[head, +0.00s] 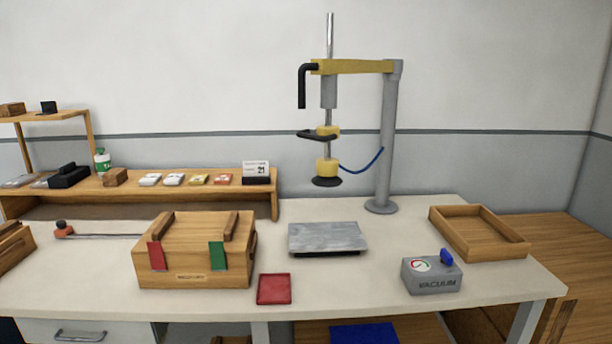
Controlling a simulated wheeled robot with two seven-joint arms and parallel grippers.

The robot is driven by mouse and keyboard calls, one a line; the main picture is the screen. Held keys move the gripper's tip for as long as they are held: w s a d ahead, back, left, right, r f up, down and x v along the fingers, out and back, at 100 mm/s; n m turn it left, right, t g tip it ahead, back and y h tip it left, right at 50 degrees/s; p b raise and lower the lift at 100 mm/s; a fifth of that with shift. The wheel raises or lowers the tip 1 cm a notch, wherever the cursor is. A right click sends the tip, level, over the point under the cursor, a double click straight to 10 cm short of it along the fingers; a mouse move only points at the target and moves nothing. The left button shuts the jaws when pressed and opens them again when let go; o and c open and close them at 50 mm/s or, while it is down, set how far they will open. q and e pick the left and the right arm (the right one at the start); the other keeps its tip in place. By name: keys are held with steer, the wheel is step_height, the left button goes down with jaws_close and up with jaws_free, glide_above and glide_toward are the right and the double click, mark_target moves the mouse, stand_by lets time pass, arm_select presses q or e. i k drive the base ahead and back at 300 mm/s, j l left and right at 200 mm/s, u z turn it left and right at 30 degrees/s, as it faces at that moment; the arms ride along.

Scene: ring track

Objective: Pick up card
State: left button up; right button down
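Neither of my grippers is in the head view. No single thing is clearly marked as the card. A white calendar card (256,169) showing "21" stands upright on a dark base at the right end of the wooden shelf. Small flat white (150,179), yellow (199,180) and orange (223,180) pieces lie in a row to its left; too small to tell whether they are cards. A flat red square (274,289) lies near the table's front edge. A red strip (156,256) and a green strip (218,256) hang on the front of a wooden box (185,275).
A grey metal plate (327,238) lies mid-table below a hanging suction lifter (327,171) on a grey post (388,140). A vacuum box (431,277) and an empty wooden tray (480,232) are at the right. The wooden shelf (265,200) runs along the back left.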

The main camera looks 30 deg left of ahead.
mark_target(251, 168)
steer(key=i+j, duration=0.25)
steer(key=j, duration=0.15)
steer(key=i+j, duration=0.3)
steer(key=j, duration=0.15)
steer(key=i+j, duration=0.25)
steer(key=j, duration=0.15)
